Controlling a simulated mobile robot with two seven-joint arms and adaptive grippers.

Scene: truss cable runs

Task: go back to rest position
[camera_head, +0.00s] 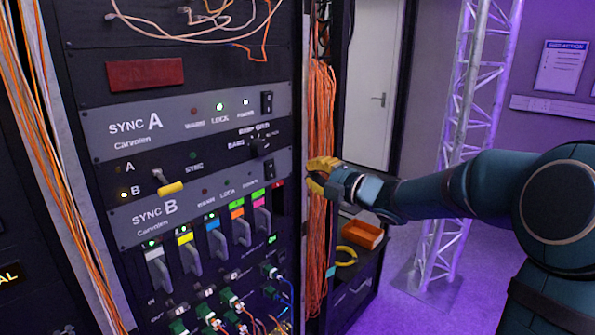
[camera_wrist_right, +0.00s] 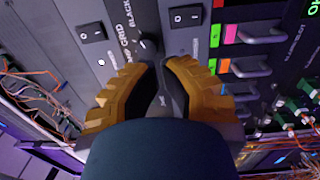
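My right gripper (camera_head: 322,172), with yellow fingers, is at the right edge of the equipment rack, in front of a bundle of orange cables. In the right wrist view its two fingers (camera_wrist_right: 168,66) stand apart with a gap between them, and I see nothing held there. They point at the rack's grey panel (camera_wrist_right: 205,42), near a black rotary knob (camera_wrist_right: 148,46). In the head view this knob (camera_head: 259,146) is left of the gripper and apart from it. My right arm reaches in from the right. My left gripper is not in view.
An orange bin (camera_head: 360,234) and a metal truss (camera_head: 467,130) stand right; purple floor is open there.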

